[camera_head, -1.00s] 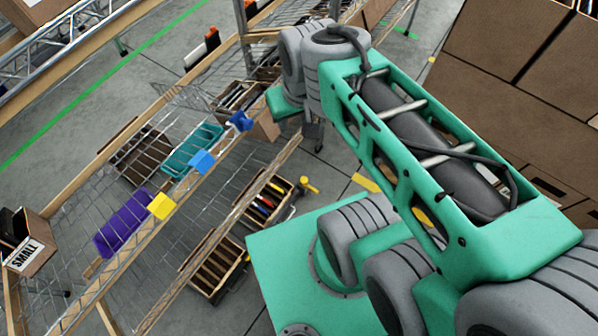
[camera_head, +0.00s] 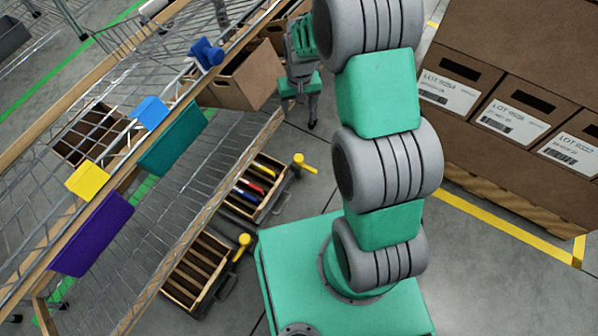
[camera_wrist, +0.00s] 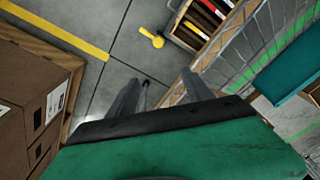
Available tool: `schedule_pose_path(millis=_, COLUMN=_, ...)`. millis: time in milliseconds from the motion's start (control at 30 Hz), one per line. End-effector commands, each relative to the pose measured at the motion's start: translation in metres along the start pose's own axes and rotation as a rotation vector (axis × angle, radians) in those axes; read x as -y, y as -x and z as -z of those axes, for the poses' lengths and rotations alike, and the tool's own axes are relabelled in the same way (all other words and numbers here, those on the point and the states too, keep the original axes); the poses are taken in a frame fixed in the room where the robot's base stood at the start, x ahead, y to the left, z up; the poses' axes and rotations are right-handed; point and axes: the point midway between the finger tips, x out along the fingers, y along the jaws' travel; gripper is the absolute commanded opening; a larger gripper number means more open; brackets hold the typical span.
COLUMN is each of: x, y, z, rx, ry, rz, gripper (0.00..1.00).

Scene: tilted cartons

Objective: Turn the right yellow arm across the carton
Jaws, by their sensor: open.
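Two small yellow arms show in the head view. The right yellow arm (camera_head: 306,164) is by the right end of an open wooden carton (camera_head: 232,207) holding red, yellow and blue items. The other yellow arm (camera_head: 243,243) is beside a second open wooden carton (camera_head: 181,294). Neither visible arm lies over its carton. My gripper (camera_head: 298,115) points down beyond and above the right arm. In the wrist view a yellow arm (camera_wrist: 152,38) lies beside a carton of coloured items (camera_wrist: 183,40), beyond my open, empty fingers (camera_wrist: 159,77). Contact with the arm is not seen.
A wire rack (camera_head: 197,160) with a purple bin (camera_head: 92,235) and teal bin (camera_head: 170,142) stands at left. Labelled brown cartons (camera_head: 510,108) stand on a pallet at right. Grey floor (camera_head: 480,265) is clear at lower right.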

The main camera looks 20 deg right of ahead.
Motion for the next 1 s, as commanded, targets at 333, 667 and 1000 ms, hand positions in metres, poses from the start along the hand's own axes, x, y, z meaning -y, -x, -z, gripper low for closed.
schedule_pose_path(millis=333, x=-0.003, y=-0.253, z=-0.009, rx=0.078, ry=-0.003, rz=0.001, gripper=0.59)
schedule_pose_path(millis=667, x=-0.003, y=-0.308, z=-0.015, rx=0.082, ry=-0.003, rz=0.001, gripper=0.59)
schedule_pose_path(millis=1000, x=-0.002, y=-0.328, z=-0.016, rx=0.08, ry=-0.003, rz=0.001, gripper=0.59)
